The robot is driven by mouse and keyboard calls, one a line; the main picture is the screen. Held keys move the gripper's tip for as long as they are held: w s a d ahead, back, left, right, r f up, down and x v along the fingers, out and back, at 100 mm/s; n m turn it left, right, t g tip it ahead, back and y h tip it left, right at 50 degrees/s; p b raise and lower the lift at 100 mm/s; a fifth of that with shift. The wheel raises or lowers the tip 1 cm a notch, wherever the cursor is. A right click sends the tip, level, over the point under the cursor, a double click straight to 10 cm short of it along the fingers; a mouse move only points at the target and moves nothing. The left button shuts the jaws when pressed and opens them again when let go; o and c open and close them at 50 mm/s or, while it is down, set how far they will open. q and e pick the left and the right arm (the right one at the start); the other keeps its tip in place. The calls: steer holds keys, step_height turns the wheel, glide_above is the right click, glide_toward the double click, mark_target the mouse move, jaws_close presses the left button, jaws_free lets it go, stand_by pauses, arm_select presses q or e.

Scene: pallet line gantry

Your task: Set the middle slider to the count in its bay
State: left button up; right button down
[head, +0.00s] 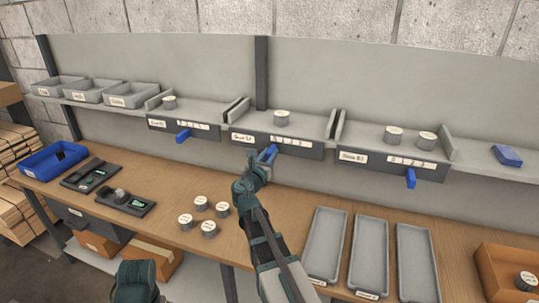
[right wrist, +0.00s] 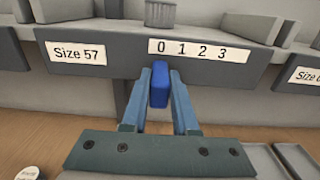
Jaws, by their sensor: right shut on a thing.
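The middle slider is a blue tab (right wrist: 159,86) on the front of the middle bay (head: 300,145). In the right wrist view it sits below the 0 of a strip (right wrist: 193,50) marked 0 to 3, beside a "Size 57" label (right wrist: 79,53). One grey can (head: 282,118) stands in that bay; its lower part also shows in the right wrist view (right wrist: 160,13). My right gripper (head: 266,158) is shut on the slider, one finger on each side. My left gripper is not visible; only a dark green part of my left arm shows at the bottom.
The left bay has one can (head: 170,102) and a slider (head: 182,135). The right bay has two cans (head: 393,134) and a slider (head: 410,178). Several cans (head: 209,229) stand on the bench (head: 170,215), left of my right arm. Grey trays (head: 326,245) lie to the right.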

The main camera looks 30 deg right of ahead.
steer(key=shift+s+d, duration=1)
steer(key=shift+s, duration=0.15)
steer(key=c, duration=0.7)
jaws_free()
steer(key=shift+s+a, duration=0.1)
